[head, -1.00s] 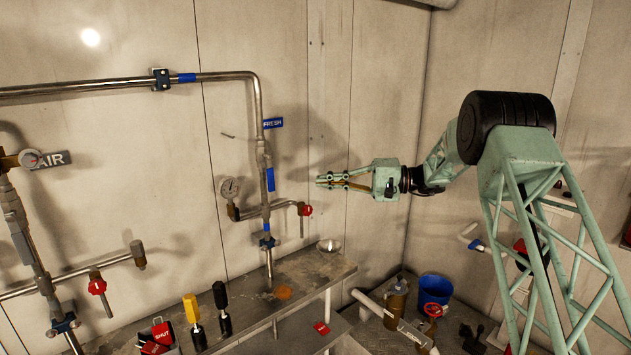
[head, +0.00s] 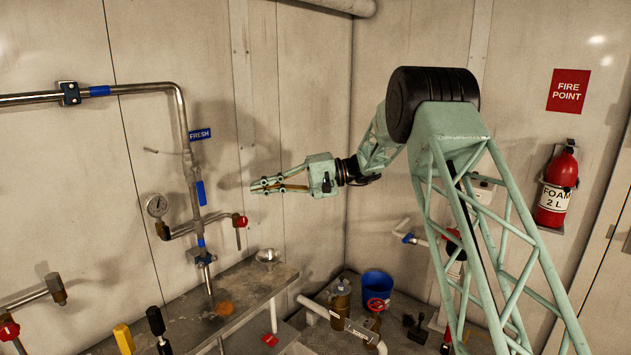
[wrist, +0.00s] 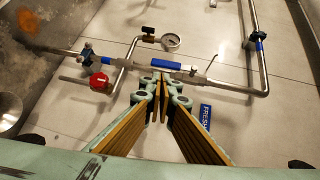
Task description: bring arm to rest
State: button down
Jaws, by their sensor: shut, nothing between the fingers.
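My gripper (head: 262,187) is pale green with brown finger pads. In the head view it points left, held in the air above the bench and to the right of the fresh-water pipe. Its fingertips meet, and nothing shows between them. In the wrist view the shut gripper (wrist: 160,85) points toward the wall pipework, with the tips appearing over the pipe by the blue valve handle (wrist: 152,64). I cannot tell the exact gap to the pipe, but the head view shows the gripper apart from it.
A gauge (head: 157,206) and a red-handled tap (head: 239,221) sit on the pipe left of my gripper. Below are a bench (head: 245,290) with a small metal bowl (head: 267,256), and a blue bucket (head: 377,285). A fire extinguisher (head: 556,190) hangs at right. The air above the bench is free.

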jog(key=s+d+r+t+h, duration=0.1)
jog(key=s+d+r+h, duration=0.3)
jog(key=s, duration=0.7)
jog(key=s+d+r+m+h, duration=0.1)
jog(key=s+d+r+h, duration=0.1)
jog(key=s+d, duration=0.65)
jog(key=s+d+r+t+h, duration=0.15)
jog(key=s+d+r, duration=0.25)
jog(key=s, duration=0.8)
jog(key=s+d+f+t+h, duration=0.1)
jog(key=s+d+f+h, duration=0.1)
jog(key=s+d, duration=0.5)
jog(key=s+d+f+t+h, duration=0.1)
jog(key=s+d+f+h, duration=0.1)
jog(key=s+d, duration=0.6)
jog(key=s+d+f+m+t+h, duration=0.1)
jog(key=s+d+h, duration=0.3)
jog(key=s, duration=1.3)
jog(key=d+f, duration=0.1)
jog(key=d, duration=0.2)
jog(key=shift+s+d+f+t+h, duration=0.25)
jog(key=shift+s+d+t+h, duration=0.1)
jog(key=shift+d, duration=0.05)
